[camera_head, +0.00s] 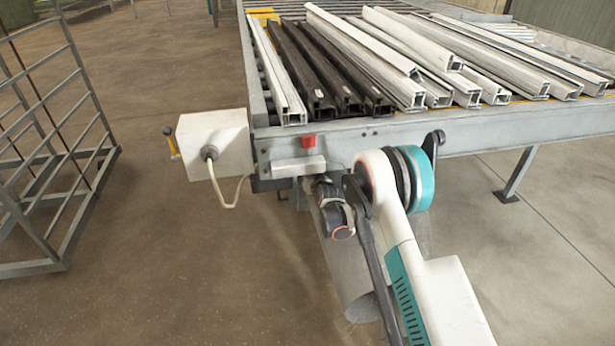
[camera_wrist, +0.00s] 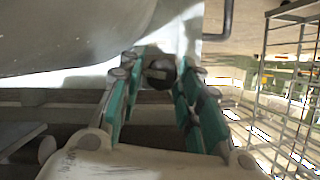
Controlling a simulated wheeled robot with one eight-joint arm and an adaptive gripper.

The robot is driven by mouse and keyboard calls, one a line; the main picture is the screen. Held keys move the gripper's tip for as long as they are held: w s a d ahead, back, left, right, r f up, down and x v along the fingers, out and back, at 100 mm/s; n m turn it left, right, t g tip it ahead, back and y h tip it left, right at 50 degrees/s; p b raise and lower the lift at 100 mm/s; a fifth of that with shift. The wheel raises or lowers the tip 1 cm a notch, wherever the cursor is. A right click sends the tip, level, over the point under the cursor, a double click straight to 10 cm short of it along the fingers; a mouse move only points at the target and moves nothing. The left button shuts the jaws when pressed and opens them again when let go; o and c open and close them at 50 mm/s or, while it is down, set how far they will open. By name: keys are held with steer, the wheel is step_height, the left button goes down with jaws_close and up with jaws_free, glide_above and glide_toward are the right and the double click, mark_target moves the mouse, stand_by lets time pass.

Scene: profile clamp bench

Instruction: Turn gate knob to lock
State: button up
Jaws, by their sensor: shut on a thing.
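In the wrist view my gripper (camera_wrist: 157,75) has its two teal-padded fingers closed in on a small dark round knob (camera_wrist: 158,73), which sits between the fingertips. The fingers hide much of it, and I cannot tell which way it is turned. In the head view my white and teal arm reaches to the front edge of the bench (camera_head: 375,131). The gripper and the held knob are hidden there, behind the arm and below the edge.
White profiles (camera_head: 355,60) and dark profiles (camera_head: 310,75) lie on the bench. A white box (camera_head: 215,143) with a cable hangs at its left corner, beside a red button (camera_head: 308,141). A wire cage (camera_head: 50,140) stands at the left. Open floor lies between.

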steer(key=m+y, duration=0.2)
steer(key=m, duration=0.1)
steer(key=m+y, duration=0.1)
steer(key=shift+d+f+m, duration=0.2)
steer(key=shift+d+m, duration=0.05)
steer(key=shift+m, duration=0.05)
stand_by(0.5)
steer(key=o, duration=1)
steer(key=shift+o, duration=0.2)
steer(key=v, duration=1.2)
steer(key=shift+w+d, duration=0.1)
steer(key=shift+d, duration=0.05)
steer(key=shift+c, duration=0.4)
